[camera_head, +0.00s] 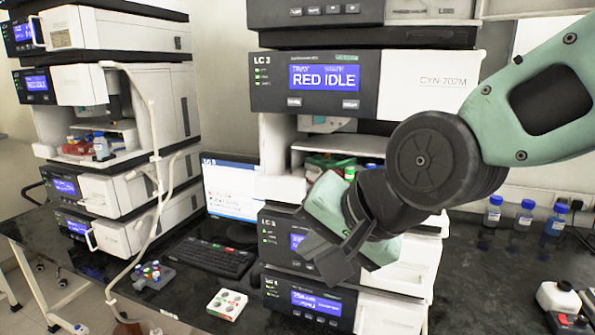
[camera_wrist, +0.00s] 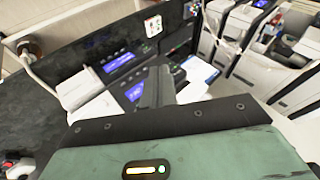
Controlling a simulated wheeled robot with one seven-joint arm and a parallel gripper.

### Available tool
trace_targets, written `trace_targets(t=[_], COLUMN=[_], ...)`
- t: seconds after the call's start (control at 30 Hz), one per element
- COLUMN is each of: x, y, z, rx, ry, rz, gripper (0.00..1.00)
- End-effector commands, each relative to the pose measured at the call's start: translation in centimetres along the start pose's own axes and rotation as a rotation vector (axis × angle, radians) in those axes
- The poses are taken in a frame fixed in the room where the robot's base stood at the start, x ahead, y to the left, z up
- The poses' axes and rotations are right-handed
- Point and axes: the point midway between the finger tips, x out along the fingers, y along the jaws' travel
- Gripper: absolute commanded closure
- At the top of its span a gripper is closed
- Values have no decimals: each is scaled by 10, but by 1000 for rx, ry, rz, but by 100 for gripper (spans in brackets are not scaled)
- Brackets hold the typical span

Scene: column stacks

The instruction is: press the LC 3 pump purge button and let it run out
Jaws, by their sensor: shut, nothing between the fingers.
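The LC 3 stack stands in the middle of the head view. Its upper module (camera_head: 318,80) carries the label LC 3 and a blue screen reading RED IDLE. Below the open sampler bay are a middle module (camera_head: 272,238) and a bottom module (camera_head: 305,302), each with a blue screen; the bottom one has a row of small buttons under its screen. I cannot tell which is the pump. My gripper (camera_head: 325,262) is shut and empty, in front of the middle module and partly hiding its screen and front. In the wrist view its dark fingers (camera_wrist: 155,88) point toward the panels.
A second stack (camera_head: 110,205) with a hanging tube stands left. A keyboard (camera_head: 210,258), a monitor (camera_head: 231,190) and a white vial tray (camera_head: 227,304) lie between or before the stacks. Blue-capped bottles (camera_head: 523,215) stand right.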

Motion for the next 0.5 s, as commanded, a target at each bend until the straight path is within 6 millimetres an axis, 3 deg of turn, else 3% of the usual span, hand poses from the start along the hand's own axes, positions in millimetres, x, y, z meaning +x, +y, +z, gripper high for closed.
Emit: trace_targets(t=[0.1,0.2,0.33,0.5], x=[-5,-18,-37,-50], y=[66,114,156,179], z=[45,75,99,111], rx=[-337,-583,-803,-922], ry=[-180,-347,-525,-635], rz=[183,286,355,380], gripper=[100,100,100,100])
